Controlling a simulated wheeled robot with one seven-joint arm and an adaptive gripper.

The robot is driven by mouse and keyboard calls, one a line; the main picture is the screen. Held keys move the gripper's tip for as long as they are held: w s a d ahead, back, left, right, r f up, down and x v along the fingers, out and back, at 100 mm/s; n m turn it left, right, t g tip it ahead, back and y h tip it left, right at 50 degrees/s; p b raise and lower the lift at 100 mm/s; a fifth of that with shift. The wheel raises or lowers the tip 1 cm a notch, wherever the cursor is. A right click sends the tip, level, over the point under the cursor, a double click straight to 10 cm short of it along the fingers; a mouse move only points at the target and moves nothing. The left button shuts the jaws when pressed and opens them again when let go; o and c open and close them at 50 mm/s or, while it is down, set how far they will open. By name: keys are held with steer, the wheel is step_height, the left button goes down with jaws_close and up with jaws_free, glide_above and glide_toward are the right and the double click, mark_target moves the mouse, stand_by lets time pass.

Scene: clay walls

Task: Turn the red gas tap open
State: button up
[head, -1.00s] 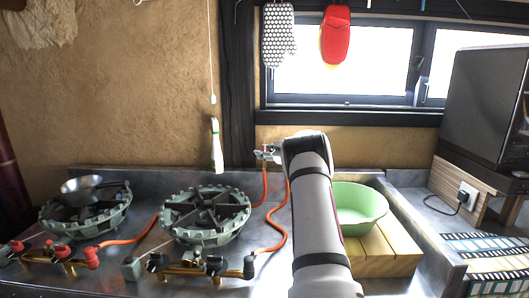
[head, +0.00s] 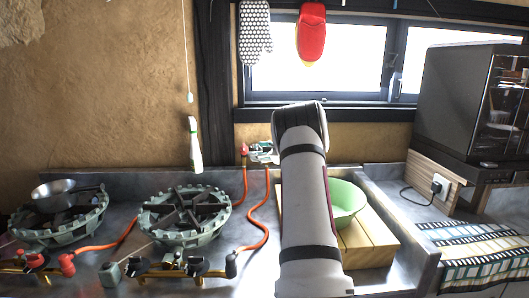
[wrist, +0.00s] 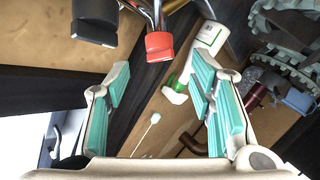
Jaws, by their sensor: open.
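The red gas tap (head: 244,150) is small and stands by the wall behind the counter in the head view, just left of my arm, with orange hoses below it. In the wrist view a red handle (wrist: 159,47) is at the top middle, beyond the fingertips and roughly in line with the gap between them. A black handle (wrist: 95,22) is to its left. My gripper (wrist: 160,80) is open with nothing between its teal pads. In the head view my arm hides most of the gripper.
Two gas burners (head: 185,212) stand on the left of the counter, one with a metal pan (head: 54,194). A green basin (head: 346,203) is on a wooden board right of my arm. A white-and-green bottle (head: 195,145) is near the wall, left of the tap.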

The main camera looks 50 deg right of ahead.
steer(key=shift+v, duration=1.4)
steer(key=w+a+r+m+h+p, duration=0.1)
steer(key=w+a+r+m+h, duration=0.15)
steer(key=r, duration=0.55)
steer(key=w+a+r+m+h+p, duration=0.1)
steer(key=a+r+h, duration=0.1)
steer(key=a+r, duration=0.35)
steer(key=s+a+r+m+g+h+p, duration=0.2)
steer(key=s+a+r+m+g, duration=0.15)
steer(key=a+r, duration=0.7)
steer(key=s+a+f+n+g+y+p, duration=0.1)
steer(key=s+a+f+g+y, duration=0.3)
steer(key=s+a, duration=1.4)
steer(key=s+a+f+g+y+p, duration=0.3)
steer(key=s+a+f, duration=0.4)
steer(key=s+a, duration=1.1)
steer(key=shift+a+f+n+g+y+p, duration=0.35)
steer(key=shift+a+g, duration=0.2)
steer(key=shift+a, duration=0.65)
